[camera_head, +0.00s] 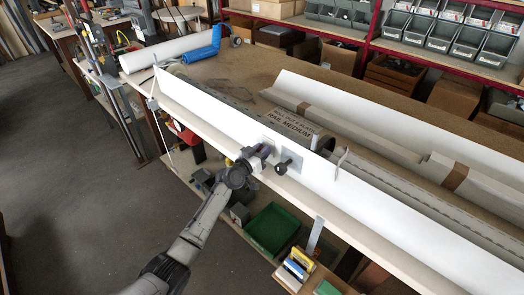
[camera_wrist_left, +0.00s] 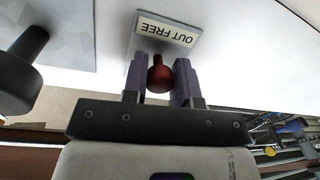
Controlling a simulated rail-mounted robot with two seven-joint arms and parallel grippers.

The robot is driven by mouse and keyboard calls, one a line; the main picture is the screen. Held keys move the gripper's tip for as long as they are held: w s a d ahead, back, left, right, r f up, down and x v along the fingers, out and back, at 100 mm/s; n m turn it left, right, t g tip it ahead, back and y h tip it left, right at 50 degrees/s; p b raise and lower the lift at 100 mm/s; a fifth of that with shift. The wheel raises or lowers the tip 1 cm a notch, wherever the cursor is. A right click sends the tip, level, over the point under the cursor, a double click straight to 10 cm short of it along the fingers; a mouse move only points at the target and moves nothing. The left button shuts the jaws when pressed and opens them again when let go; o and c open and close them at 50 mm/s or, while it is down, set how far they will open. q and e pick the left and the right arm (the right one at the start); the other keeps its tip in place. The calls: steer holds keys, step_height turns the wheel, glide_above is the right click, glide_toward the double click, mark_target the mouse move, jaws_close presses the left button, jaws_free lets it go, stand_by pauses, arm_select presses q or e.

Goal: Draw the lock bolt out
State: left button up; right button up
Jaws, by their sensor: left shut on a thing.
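The lock bolt shows in the left wrist view as a red knob (camera_wrist_left: 160,77) on a short stem, below a small plate reading "OUT FREE" (camera_wrist_left: 166,33). My left gripper (camera_wrist_left: 160,82) has its two purple fingers on either side of this knob, shut on it. In the head view my left gripper (camera_head: 263,152) is at the front face of the long white panel (camera_head: 220,118) and hides the knob. My right gripper is not in view.
A black knob (camera_head: 283,167) on a grey plate (camera_head: 293,158) is just right of my left gripper; it looms large in the wrist view (camera_wrist_left: 22,70). A "RAIL MEDIUM" box (camera_head: 292,122) lies behind the panel. A green crate (camera_head: 272,229) is below the bench.

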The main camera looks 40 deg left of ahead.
arm_select(q)
jaws_close()
steer(key=shift+s+r+p, duration=0.1)
steer(key=shift+s+p, duration=0.2)
steer(key=shift+s, duration=0.15)
steer(key=shift+s+a+p, duration=0.1)
steer(key=shift+s+p, duration=0.25)
steer(key=shift+s, duration=0.45)
steer(key=shift+w, duration=0.1)
steer(key=shift+o, duration=2.3)
jaws_free()
steer(key=o, duration=0.3)
steer(key=shift+s, duration=0.2)
steer(key=shift+o, duration=0.8)
steer(key=shift+w, duration=0.1)
